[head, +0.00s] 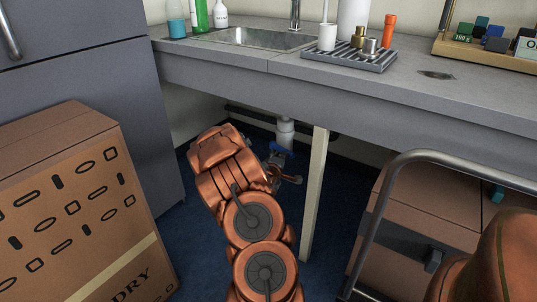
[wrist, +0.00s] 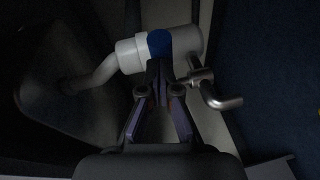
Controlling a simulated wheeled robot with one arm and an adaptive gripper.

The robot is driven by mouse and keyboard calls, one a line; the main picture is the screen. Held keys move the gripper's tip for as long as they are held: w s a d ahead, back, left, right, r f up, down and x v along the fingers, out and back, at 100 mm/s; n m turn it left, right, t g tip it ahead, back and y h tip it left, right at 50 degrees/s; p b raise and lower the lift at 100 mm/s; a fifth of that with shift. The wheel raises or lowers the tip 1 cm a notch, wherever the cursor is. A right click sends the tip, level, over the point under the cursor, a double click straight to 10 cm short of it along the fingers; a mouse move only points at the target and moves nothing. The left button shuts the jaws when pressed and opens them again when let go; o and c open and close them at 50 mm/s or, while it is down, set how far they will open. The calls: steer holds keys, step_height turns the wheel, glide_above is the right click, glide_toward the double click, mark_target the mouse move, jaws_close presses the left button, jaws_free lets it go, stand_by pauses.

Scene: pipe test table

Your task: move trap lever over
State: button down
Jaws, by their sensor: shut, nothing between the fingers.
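The trap lever (wrist: 222,101) is a bent metal handle on the right side of the white drain pipe (wrist: 128,56) in the wrist view. The pipe carries a blue band (wrist: 158,43). My gripper (wrist: 160,68) is shut and empty, with its fingertips just below the blue band in the picture and left of the lever. I cannot tell whether the fingers touch the pipe or the lever. In the head view my gripper (head: 274,172) is under the sink beside the white pipe (head: 285,130), partly hidden by my arm.
A pale table leg (head: 314,195) stands close to the right of my gripper. The counter (head: 230,70) spans above my arm. A cardboard box (head: 70,200) stands at the left, with a metal rail (head: 372,215) and brown box (head: 420,255) at the right. Blue floor lies below.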

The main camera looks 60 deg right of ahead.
steer(key=shift+s+d+p, duration=0.3)
steer(key=shift+d, duration=0.15)
stand_by(0.5)
steer(key=s+a+r+p, duration=0.1)
steer(key=s+a+p, duration=0.1)
steer(key=a+p, duration=0.2)
steer(key=s+a+r+p, duration=0.1)
steer(key=s+a+p, duration=0.1)
steer(key=a, duration=0.6)
steer(key=shift+s+p, duration=0.3)
steer(key=shift+p, duration=0.55)
steer(key=shift+w+a+r, duration=0.1)
